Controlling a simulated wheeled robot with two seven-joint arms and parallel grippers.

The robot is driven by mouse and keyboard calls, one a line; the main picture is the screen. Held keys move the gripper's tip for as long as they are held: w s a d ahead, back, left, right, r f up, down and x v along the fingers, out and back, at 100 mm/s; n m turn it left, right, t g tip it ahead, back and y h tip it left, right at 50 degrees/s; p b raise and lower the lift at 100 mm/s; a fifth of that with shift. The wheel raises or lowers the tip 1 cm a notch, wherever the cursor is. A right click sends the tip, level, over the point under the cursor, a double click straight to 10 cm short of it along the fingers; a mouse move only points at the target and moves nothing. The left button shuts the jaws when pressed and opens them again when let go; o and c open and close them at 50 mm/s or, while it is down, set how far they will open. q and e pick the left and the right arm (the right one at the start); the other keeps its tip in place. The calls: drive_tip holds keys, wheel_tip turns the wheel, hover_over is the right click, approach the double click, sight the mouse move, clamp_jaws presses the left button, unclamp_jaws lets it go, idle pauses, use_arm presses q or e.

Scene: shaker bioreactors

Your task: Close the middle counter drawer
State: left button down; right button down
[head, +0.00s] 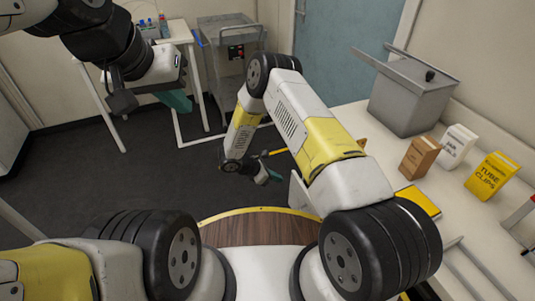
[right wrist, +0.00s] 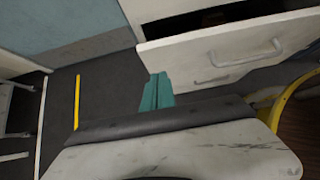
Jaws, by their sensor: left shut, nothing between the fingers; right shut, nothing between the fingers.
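A white counter drawer (right wrist: 180,62) stands pulled out in the right wrist view, with a dark gap above its front. A handle (right wrist: 245,56) crosses its front, and a second handle shape shows lower down. In the head view a pale panel edge (head: 299,194) juts from the counter, largely hidden by my right arm. My right gripper (head: 270,176) is shut and empty, low beside that panel. Its teal fingertips (right wrist: 156,90) show just in front of the drawer front; contact cannot be told. My left gripper (head: 180,101) is shut and empty at the upper left, away from the counter.
The counter (head: 385,160) on the right bears a grey lidded bin (head: 408,100), a brown box (head: 419,157), a white box (head: 457,146) and a yellow box (head: 492,175). A side table (head: 172,30) and a metal cart (head: 228,50) stand behind. Dark floor lies clear at left.

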sight(294, 178)
drive_tip(key=shift+w+d+f, duration=0.2)
drive_tip(key=shift+w+d, duration=0.1)
drive_tip(key=shift+d, duration=0.5)
drive_tip(key=shift+w+d+f, duration=0.15)
drive_tip(key=shift+w+d, duration=0.15)
drive_tip(key=shift+d, duration=0.5)
drive_tip(key=shift+w+d+f, duration=0.2)
drive_tip(key=shift+w+d, duration=0.1)
drive_tip(key=shift+d, duration=0.5)
drive_tip(key=shift+w+d, duration=0.3)
drive_tip(key=shift+d, duration=0.5)
drive_tip(key=shift+w+d, duration=0.25)
drive_tip(key=shift+d, duration=0.6)
drive_tip(key=shift+w+d, duration=0.3)
drive_tip(key=shift+d, duration=0.5)
